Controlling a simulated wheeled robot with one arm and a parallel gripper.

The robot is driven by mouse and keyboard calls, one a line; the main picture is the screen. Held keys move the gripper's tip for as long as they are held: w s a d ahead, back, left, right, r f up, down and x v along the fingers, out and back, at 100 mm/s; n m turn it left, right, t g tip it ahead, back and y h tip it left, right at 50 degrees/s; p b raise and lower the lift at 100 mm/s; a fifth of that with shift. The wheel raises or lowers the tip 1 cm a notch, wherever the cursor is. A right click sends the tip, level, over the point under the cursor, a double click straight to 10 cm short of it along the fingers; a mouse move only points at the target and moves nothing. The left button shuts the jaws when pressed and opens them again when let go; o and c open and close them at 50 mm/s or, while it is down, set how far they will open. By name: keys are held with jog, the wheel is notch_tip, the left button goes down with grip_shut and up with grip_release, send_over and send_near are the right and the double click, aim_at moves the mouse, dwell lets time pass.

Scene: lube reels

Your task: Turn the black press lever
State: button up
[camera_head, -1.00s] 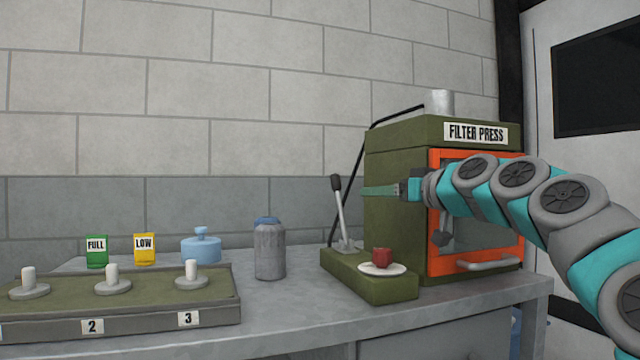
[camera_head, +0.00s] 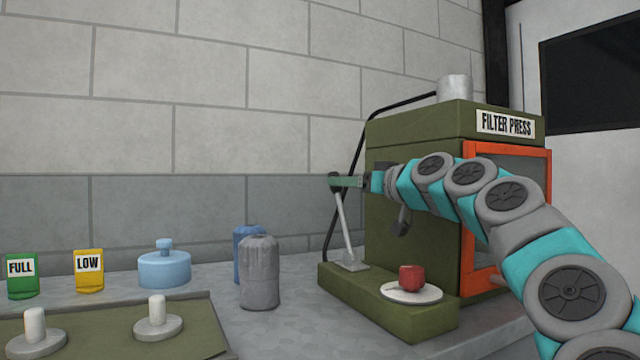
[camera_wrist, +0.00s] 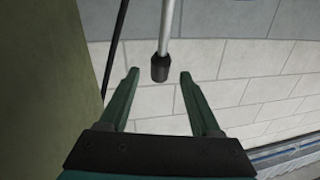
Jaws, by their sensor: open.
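The black press lever is a silver rod (camera_head: 343,220) with a black grip, standing up from the green base beside the filter press (camera_head: 412,150). In the head view my gripper (camera_head: 335,181) is at the top of the rod and covers most of the black grip. In the wrist view the black grip (camera_wrist: 160,68) lies between the tips of my two green fingers, with a gap on each side.
A white plate (camera_head: 411,294) with a red knob (camera_head: 411,278) sits on the green base (camera_head: 385,303). A grey canister (camera_head: 260,272) and a blue one (camera_head: 241,248) stand to the left. The press's green side wall (camera_wrist: 40,70) is close on the left in the wrist view.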

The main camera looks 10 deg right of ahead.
jog(key=p+x, duration=0.1)
jog(key=x, duration=0.6)
jog(key=shift+w+a+p, duration=0.2)
jog(key=shift+w+p, duration=0.1)
jog(key=shift+p, duration=0.05)
grip_shut()
dwell(0.5)
dwell(0.9)
